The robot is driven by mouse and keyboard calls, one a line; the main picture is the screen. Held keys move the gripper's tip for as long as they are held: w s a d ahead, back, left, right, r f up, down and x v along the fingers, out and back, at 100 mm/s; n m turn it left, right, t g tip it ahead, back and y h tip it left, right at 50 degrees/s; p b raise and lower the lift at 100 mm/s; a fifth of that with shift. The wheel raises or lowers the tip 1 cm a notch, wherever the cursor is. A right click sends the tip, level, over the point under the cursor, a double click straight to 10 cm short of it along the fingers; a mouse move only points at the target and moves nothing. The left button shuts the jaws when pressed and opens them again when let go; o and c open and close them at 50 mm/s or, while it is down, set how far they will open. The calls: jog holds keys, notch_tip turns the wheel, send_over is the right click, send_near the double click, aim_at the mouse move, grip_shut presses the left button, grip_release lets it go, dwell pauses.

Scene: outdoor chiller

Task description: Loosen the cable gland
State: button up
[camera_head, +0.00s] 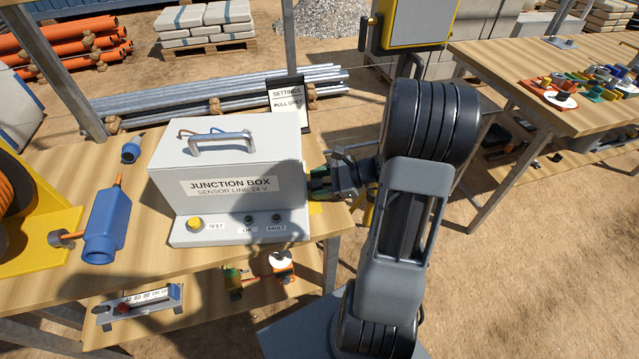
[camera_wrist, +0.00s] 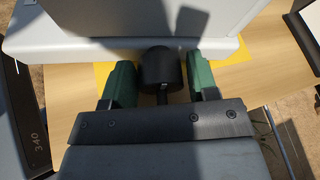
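The grey junction box (camera_head: 225,170) stands on the wooden table, with a handle on its lid and a sloped front panel. My gripper (camera_head: 322,183) is at the box's right side, level with its lower wall. My gripper's green fingers (camera_wrist: 161,82) stand on either side of the gland, with a narrow gap showing at each side. The gland is hidden by my gripper in the head view.
A dark settings sign (camera_head: 287,103) stands behind the box's right corner. A blue bottle-like tool (camera_head: 107,225) and a yellow cable reel stand (camera_head: 45,240) are at the left. A second table (camera_head: 570,120) with coloured parts is at the right.

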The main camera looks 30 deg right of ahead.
jog(key=v, duration=1.3)
jog(key=shift+s+d, duration=0.2)
jog(key=shift+d, duration=0.15)
jog(key=s+a+f+n+g+h+p, duration=0.2)
jog(key=s+a+f+n+g+h, duration=0.15)
jog(key=n+g+h, duration=0.3)
jog(key=a+r+n+t+h+p, duration=0.3)
jog(key=a+r+n+h, duration=0.2)
jog(key=a+r+n, duration=0.7)
jog(key=a+n, duration=0.2)
jog(key=a, duration=0.2)
jog(key=shift+r, duration=0.25)
jog(key=shift+s, duration=0.1)
jog(key=shift+c, duration=0.4)
